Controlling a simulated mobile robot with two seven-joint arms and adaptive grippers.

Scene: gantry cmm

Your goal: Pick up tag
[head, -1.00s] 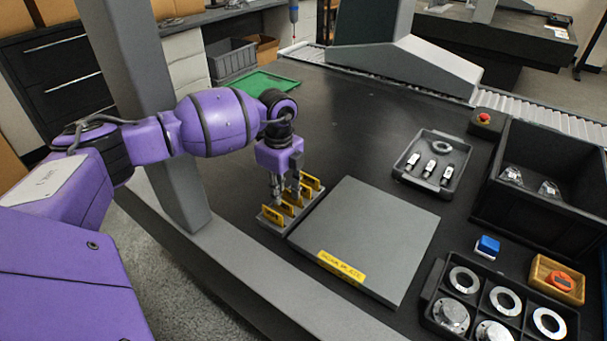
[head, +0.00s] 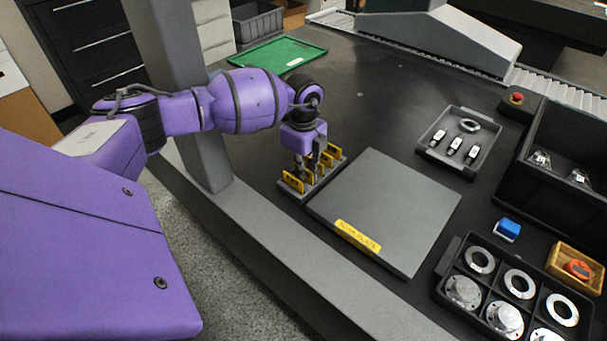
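Several yellow tags (head: 292,182) stand upright in a row in a grey rack (head: 293,192) on the dark table, left of the grey plate. My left gripper (head: 308,172) points down over the rack, with its fingers among the tags. The fingers are small and partly overlap the tags, so I cannot tell whether they are open or shut on one. My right gripper is not in view.
A grey plate (head: 385,205) with a yellow label lies right of the rack. A tray with several parts (head: 460,170), a blue block (head: 507,230), a wooden box (head: 590,257) and a ring tray (head: 440,290) stand further right. A green tray (head: 277,55) lies behind. A grey post (head: 180,75) rises beside my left arm.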

